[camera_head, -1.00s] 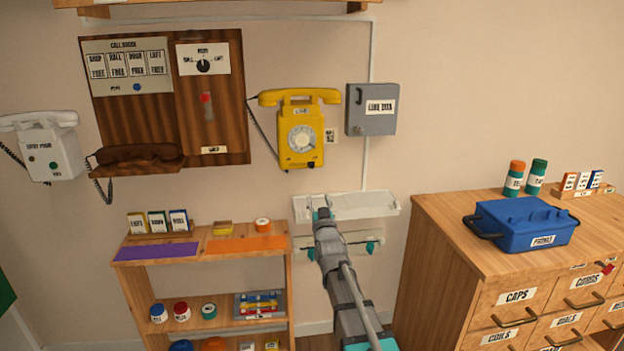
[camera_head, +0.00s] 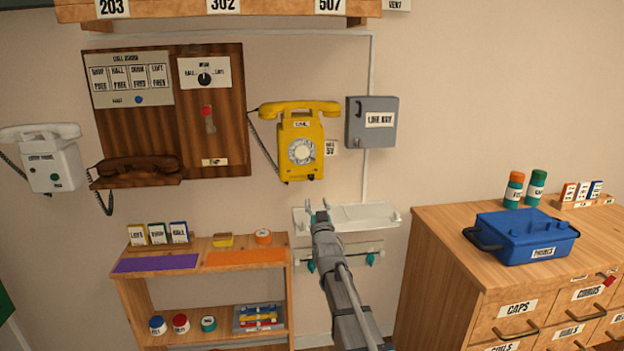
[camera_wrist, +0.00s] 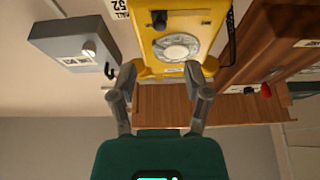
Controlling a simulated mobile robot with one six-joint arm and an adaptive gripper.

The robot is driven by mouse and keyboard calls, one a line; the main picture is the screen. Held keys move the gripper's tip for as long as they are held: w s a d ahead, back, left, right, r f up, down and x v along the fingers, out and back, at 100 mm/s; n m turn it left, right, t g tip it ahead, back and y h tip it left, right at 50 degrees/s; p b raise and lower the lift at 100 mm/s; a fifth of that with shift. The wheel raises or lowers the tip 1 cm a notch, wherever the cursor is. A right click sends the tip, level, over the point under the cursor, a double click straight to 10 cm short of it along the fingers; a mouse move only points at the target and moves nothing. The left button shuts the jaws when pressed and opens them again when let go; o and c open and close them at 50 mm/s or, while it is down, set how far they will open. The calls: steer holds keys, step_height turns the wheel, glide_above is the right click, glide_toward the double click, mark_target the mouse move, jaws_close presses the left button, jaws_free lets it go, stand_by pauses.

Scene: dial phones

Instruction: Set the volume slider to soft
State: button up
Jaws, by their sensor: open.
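The yellow dial phone (camera_head: 302,140) hangs on the wall with its handset on top. It shows upside down in the wrist view (camera_wrist: 178,28). A small dark knob (camera_head: 311,177) sits at its lower edge, also seen in the wrist view (camera_wrist: 159,20). A red knob (camera_head: 207,111) on a vertical slot is on the brown wooden panel (camera_head: 228,140). Neither knob's label is readable, so I cannot tell which is the volume slider. My gripper (camera_head: 318,206) is open and empty, below the yellow phone. Its two spread fingers (camera_wrist: 161,75) show in the wrist view.
A white wall tray (camera_head: 370,213) lies behind and right of my gripper. A grey box (camera_head: 371,122) is right of the phone, and the coiled cord (camera_head: 262,135) hangs left of it. A wooden shelf (camera_head: 203,258) stands left, a drawer cabinet (camera_head: 440,235) right.

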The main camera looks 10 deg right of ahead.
mark_target(312, 179)
steer(key=p+x, duration=0.3)
steer(key=x, duration=0.7)
steer(key=shift+w+r+p, duration=0.15)
steer(key=shift+w+p, duration=0.05)
steer(key=shift+p, duration=0.1)
jaws_close()
